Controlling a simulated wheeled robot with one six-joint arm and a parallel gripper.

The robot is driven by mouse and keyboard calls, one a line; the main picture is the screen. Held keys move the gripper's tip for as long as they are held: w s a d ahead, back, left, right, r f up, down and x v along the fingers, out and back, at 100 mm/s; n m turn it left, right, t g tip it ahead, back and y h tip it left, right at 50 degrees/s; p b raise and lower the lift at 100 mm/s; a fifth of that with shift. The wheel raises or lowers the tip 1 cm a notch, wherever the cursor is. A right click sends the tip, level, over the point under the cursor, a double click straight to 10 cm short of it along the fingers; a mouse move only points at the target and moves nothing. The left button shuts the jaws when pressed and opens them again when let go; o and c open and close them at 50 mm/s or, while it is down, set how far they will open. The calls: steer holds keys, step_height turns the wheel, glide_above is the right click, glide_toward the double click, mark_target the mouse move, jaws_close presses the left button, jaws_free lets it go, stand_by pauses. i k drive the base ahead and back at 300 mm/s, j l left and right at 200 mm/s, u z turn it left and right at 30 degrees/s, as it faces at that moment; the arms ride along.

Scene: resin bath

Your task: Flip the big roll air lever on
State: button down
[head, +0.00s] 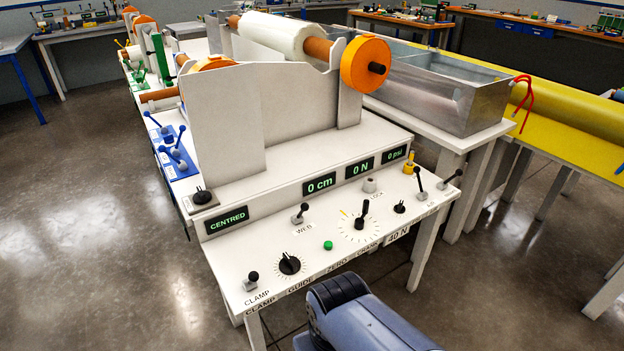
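A white console (225,262) with several black-knobbed levers stands in front of me. Two levers are near its right end: one tilted to the left (420,186) and, right of it, one leaning to the right (449,180). Their labels are too small to read, so I cannot tell which is the big roll air lever. The pressure display (394,156) behind them reads 0 psi. A big white film roll (275,33) on an orange core sits above, with an orange wheel (363,64) at its end. My gripper is out of view; only a blue-grey part of my arm shows at the bottom.
The panel also holds a clamp lever (252,282), a black guide knob (289,264), a green button (328,245), a web lever (300,213) and a dial with a tall handle (362,213). A metal bath (455,105) stands behind right. Floor is clear at left.

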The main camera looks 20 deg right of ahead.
mark_target(416, 169)
steer(key=z, duration=1.4)
steer(key=i+l+u, duration=0.15)
steer(key=i, duration=0.35)
steer(key=i+l+u, duration=0.2)
steer(key=i, duration=0.3)
steer(key=i+l+u, duration=0.15)
steer(key=i+l, duration=0.3)
